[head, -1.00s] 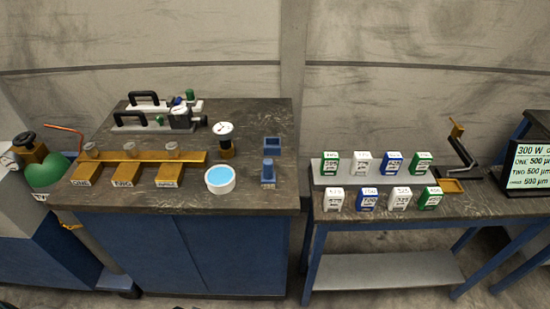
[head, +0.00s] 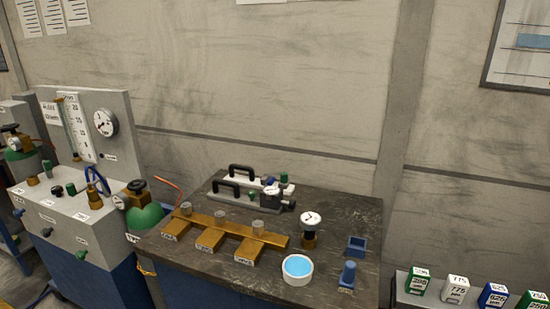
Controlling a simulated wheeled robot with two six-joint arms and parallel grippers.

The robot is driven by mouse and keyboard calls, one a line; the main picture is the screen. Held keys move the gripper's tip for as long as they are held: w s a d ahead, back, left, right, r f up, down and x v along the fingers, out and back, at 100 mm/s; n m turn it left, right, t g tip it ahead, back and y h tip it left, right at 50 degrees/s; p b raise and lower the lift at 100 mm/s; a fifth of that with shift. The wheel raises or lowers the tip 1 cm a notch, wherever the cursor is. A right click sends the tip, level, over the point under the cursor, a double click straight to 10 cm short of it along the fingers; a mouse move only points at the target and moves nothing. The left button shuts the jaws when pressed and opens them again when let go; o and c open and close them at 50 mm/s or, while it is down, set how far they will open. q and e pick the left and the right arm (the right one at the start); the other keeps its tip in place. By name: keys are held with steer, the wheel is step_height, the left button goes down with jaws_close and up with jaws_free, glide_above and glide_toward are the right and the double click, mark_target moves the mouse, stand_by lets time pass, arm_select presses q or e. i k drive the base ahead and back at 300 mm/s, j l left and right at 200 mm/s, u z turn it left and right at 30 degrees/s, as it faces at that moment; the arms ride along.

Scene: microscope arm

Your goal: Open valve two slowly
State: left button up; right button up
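A brass manifold (head: 236,225) lies along the front of the dark bench top, with three short blocks toward me. Neither of my grippers is in view.
A round gauge (head: 310,219), a white bowl of blue liquid (head: 297,270) and a blue holder (head: 347,275) stand right of the manifold. A green cylinder (head: 146,217) and a gauge panel (head: 97,125) are at left. Small labelled boxes (head: 456,289) sit at lower right.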

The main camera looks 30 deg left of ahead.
mark_target(135, 186)
steer(key=u, duration=2)
